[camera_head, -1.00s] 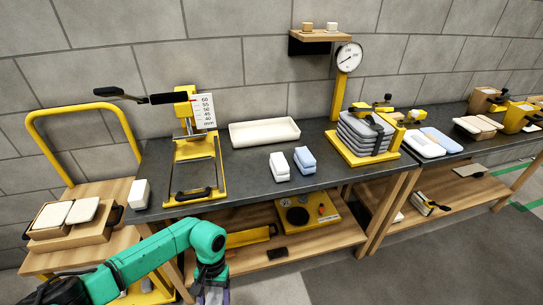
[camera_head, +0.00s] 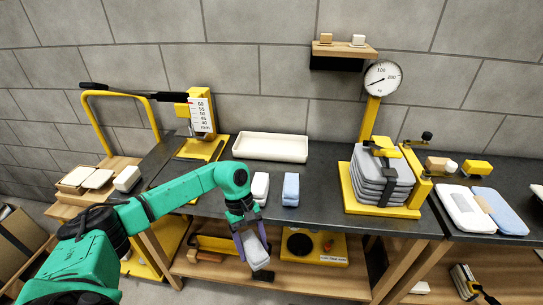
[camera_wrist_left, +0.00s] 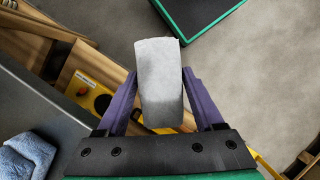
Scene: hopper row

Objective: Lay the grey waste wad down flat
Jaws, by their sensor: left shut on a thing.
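The grey waste wad (camera_head: 256,250) is a pale grey block held between the purple fingers of my left gripper (camera_head: 251,238), in front of the bench edge and above the lower shelf level. In the left wrist view the wad (camera_wrist_left: 160,85) sits between both fingers (camera_wrist_left: 160,100) and sticks out past their tips. In the head view it hangs tilted, clear of any surface. My right gripper is not in view.
The dark bench top (camera_head: 330,205) carries a white block (camera_head: 260,188), a blue block (camera_head: 291,190), a cream tray (camera_head: 270,147), a yellow press (camera_head: 203,145) and a strapped grey stack (camera_head: 380,180). A wooden shelf (camera_head: 330,285) runs below. Bench room is free right of the blue block.

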